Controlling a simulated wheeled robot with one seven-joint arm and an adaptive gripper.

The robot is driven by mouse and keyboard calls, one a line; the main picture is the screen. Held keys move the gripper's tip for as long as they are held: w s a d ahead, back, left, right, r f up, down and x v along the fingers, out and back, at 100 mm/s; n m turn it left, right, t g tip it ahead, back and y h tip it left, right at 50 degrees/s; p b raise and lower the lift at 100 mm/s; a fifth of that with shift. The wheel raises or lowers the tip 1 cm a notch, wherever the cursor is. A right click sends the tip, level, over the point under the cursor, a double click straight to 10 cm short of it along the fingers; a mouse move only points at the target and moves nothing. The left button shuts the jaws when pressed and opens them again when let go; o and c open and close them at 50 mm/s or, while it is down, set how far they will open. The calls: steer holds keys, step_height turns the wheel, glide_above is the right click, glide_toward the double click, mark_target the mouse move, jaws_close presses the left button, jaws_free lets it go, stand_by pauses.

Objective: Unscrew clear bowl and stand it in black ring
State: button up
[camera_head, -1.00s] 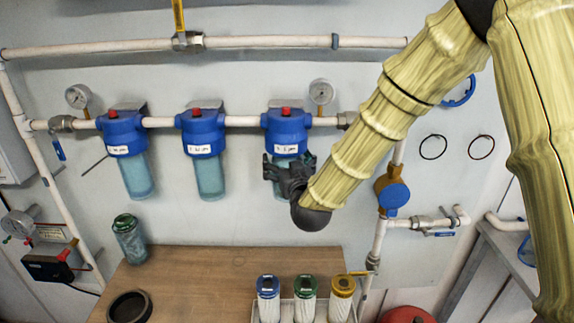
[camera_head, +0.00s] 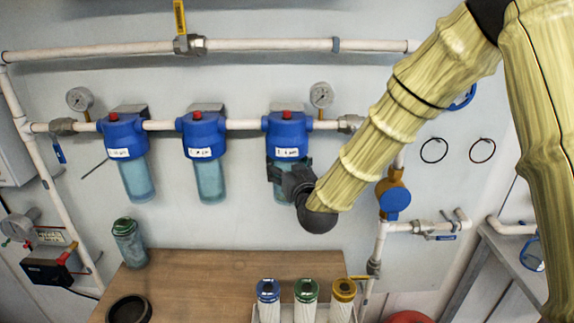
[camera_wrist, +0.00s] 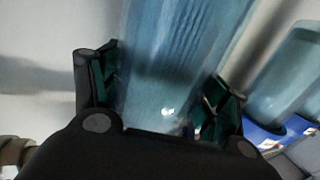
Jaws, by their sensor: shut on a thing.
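The clear bowl (camera_head: 281,190) hangs under the rightmost blue filter head (camera_head: 287,133); it also fills the middle of the wrist view (camera_wrist: 180,60). My gripper (camera_head: 287,174) is shut on this bowl, with one finger on each side of it. The gripper and wrist hide part of the bowl in the head view. The black ring (camera_head: 146,309) lies on the wooden table at the lower left, and nothing shows standing in it.
Two more blue filter housings (camera_head: 124,137) (camera_head: 202,134) hang to the left. A green-capped cartridge (camera_head: 129,243) stands on the table (camera_head: 205,275). A rack at the front holds blue, green and yellow capped cartridges (camera_head: 306,302). Pipes and gauges line the wall.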

steer(key=shift+m+t+h, duration=0.4)
steer(key=shift+m+h, duration=0.9)
steer(key=shift+h, duration=0.7)
steer(key=shift+m+h, duration=0.4)
steer(key=shift+h, duration=0.2)
steer(key=shift+w+r+m+g+h, duration=0.15)
steer(key=shift+m+g+h, duration=0.15)
steer(key=shift+m+h, duration=1.5)
steer(key=shift+n+h, duration=0.4)
steer(key=shift+d+f, duration=0.15)
steer(key=shift+f, duration=0.15)
steer(key=shift+f, duration=0.1)
steer(key=shift+f+b, duration=0.25)
steer(key=shift+b, duration=0.1)
steer(key=shift+f, duration=0.1)
